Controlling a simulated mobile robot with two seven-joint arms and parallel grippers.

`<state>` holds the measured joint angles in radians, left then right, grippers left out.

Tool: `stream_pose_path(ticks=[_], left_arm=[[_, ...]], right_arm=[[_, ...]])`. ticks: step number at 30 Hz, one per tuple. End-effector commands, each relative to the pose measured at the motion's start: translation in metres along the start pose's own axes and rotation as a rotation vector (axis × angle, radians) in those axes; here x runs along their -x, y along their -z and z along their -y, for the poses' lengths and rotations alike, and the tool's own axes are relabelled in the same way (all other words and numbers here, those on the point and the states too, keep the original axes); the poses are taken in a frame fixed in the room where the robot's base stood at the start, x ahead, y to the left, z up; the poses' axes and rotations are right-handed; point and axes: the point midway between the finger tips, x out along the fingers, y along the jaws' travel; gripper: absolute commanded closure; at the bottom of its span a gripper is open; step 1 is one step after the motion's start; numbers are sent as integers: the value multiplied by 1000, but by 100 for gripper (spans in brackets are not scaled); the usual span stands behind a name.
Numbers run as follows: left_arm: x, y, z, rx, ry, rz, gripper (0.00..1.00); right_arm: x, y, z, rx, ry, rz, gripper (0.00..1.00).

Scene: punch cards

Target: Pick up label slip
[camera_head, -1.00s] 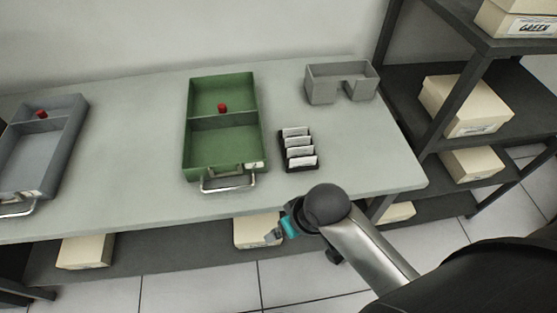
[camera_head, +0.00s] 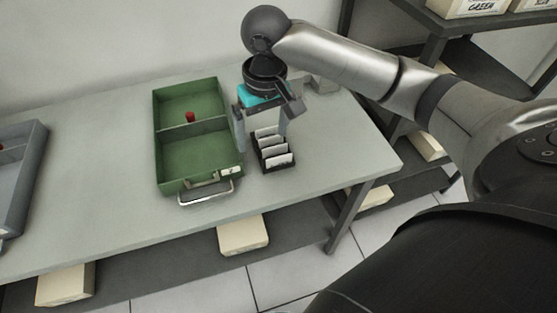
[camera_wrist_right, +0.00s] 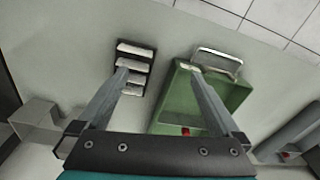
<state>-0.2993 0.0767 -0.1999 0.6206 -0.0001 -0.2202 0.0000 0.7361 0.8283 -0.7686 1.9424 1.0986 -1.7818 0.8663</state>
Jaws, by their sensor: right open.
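White label slips (camera_head: 279,160) stand in a row in a small black rack (camera_head: 291,167) on the table, to the right of the green tray. My right gripper (camera_head: 262,135) is open and empty, pointing down above the rack with a finger to each side of it in the head view. In the right wrist view the slips (camera_wrist_right: 135,50) and rack lie left of centre. There, my right gripper (camera_wrist_right: 157,75) has its left finger overlapping the rack's lower part and its right finger over the green tray. I cannot tell the gap to the slips. My left gripper is not in view.
The green tray (camera_head: 203,160) has two compartments, a red object (camera_head: 190,117) and a front handle. A grey tray (camera_head: 30,160) is at the left. A grey bin (camera_head: 325,84) is mostly behind my arm. Shelves with boxes stand at the right. The table's front left is clear.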

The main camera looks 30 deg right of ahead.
Motion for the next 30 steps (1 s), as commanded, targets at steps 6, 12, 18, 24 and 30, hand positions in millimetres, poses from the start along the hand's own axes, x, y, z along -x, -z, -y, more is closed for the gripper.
stream_pose_path(ticks=[6, 12, 18, 24, 30], left_arm=[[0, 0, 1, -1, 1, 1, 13], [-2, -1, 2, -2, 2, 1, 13], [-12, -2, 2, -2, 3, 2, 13], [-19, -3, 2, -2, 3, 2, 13], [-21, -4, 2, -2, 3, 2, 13]], right_arm=[[39, 10, -35, -157, -48, 37, 0], [38, 9, -42, -197, -55, 51, 0], [-4, 6, -44, -195, -56, 54, 0], [-40, 5, -45, -195, -54, 50, 0], [-54, 5, -46, -193, -54, 48, 0]])
